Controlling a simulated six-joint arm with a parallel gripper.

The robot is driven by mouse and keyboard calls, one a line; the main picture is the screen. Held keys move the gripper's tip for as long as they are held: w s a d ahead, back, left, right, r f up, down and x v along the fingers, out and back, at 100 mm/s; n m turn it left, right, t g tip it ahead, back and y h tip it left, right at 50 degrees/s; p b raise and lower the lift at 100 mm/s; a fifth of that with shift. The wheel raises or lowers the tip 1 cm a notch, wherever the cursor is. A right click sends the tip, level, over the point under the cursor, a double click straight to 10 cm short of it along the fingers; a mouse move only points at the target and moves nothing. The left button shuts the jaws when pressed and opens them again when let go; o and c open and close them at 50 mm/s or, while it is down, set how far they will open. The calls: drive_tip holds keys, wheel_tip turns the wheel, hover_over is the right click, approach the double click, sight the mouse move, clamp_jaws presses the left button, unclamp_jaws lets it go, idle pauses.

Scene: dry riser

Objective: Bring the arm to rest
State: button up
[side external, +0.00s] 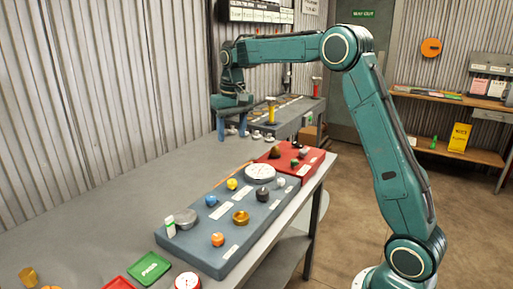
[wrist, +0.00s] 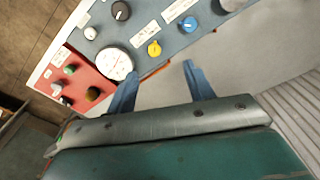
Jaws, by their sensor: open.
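My gripper (side external: 233,126) hangs from the teal arm over the far part of the grey bench (side external: 110,210). Its two blue fingers point down and stand apart, with nothing between them. In the wrist view my gripper (wrist: 160,88) is also open and empty, with bare bench ahead of the fingers. The blue-grey panel (side external: 205,258) lies on the bench nearer the side camera than my gripper. It carries a white dial gauge (side external: 260,172), several coloured knobs and white labels. The gauge (wrist: 115,63) shows near the left finger in the wrist view.
A red panel (side external: 312,163) adjoins the blue-grey one. A green tray (side external: 149,269) and a red tray (side external: 118,284) lie at the near end. A corrugated wall (side external: 90,90) runs behind the bench. A wooden shelf (side external: 455,150) stands at right. Bare bench lies left of the panel.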

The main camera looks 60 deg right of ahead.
drive_tip(key=s+a+r+n+t, duration=0.1)
drive_tip(key=s+a+r, duration=0.2)
drive_tip(key=s+a, duration=0.35)
drive_tip(key=s+a+r+n+t, duration=0.1)
drive_tip(key=s+a+r, duration=0.2)
drive_tip(key=s, duration=0.7)
drive_tip(key=s+a+f+n+t, duration=0.1)
drive_tip(key=s+a+f, duration=0.1)
drive_tip(key=s, duration=0.5)
drive_tip(key=s+a+f+n+t, duration=0.1)
drive_tip(key=s+a+f, duration=0.1)
drive_tip(key=s, duration=0.6)
drive_tip(key=shift+s+a+f+n+t, duration=0.15)
drive_tip(key=shift+s+f+n+t, duration=0.15)
drive_tip(key=shift+f, duration=0.45)
drive_tip(key=shift+w, duration=0.1)
